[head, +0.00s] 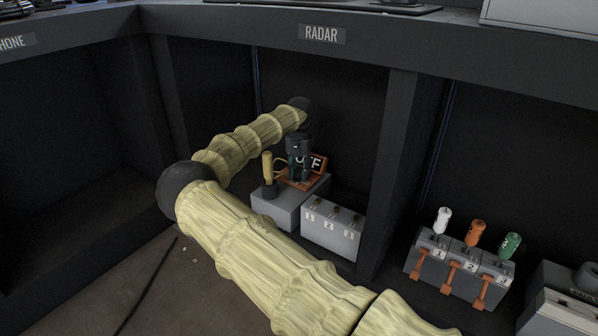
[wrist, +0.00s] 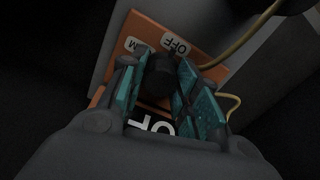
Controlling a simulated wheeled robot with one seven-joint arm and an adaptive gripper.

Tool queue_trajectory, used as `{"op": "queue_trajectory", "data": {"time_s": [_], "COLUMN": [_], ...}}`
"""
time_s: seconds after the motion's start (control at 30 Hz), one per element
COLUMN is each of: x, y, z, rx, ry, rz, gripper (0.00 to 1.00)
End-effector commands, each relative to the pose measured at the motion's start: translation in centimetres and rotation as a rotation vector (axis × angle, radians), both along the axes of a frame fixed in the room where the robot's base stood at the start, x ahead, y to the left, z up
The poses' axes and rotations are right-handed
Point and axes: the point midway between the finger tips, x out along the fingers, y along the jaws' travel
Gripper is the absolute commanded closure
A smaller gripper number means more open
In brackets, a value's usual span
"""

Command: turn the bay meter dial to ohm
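The bay meter (head: 290,183) is an orange unit on a grey box in the radar bay. Its dark screen reads OFF; the letters show partly in the wrist view (wrist: 158,125). The dial (wrist: 157,76) is a dark round knob on the orange face (wrist: 151,25). A white OFF label (wrist: 177,46) lies just beyond the knob, and a partly hidden label ending in M (wrist: 134,45) is to its left. My gripper (wrist: 160,70) has its teal pads on both sides of the knob, seemingly touching it. In the head view my gripper (head: 298,160) covers the dial.
A yellow probe (head: 267,167) stands in a dark holder left of the meter, with a yellow cable (wrist: 245,42) nearby. A numbered grey box (head: 332,232) is at its right. Beyond a divider (head: 388,170) stand levers with white, orange and green handles (head: 476,233).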

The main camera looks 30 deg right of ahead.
Motion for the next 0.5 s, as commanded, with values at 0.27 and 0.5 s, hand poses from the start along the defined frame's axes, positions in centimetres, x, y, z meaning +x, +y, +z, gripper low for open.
{"op": "queue_trajectory", "data": {"time_s": [0.27, 0.5], "x": [-0.04, -0.08], "y": [-0.03, -0.04], "z": [0.03, 0.35], "rx": [0.001, 0.001], "ry": [0.001, 0.002], "rz": [0.001, 0.023], "gripper": [0.95, 0.95]}}
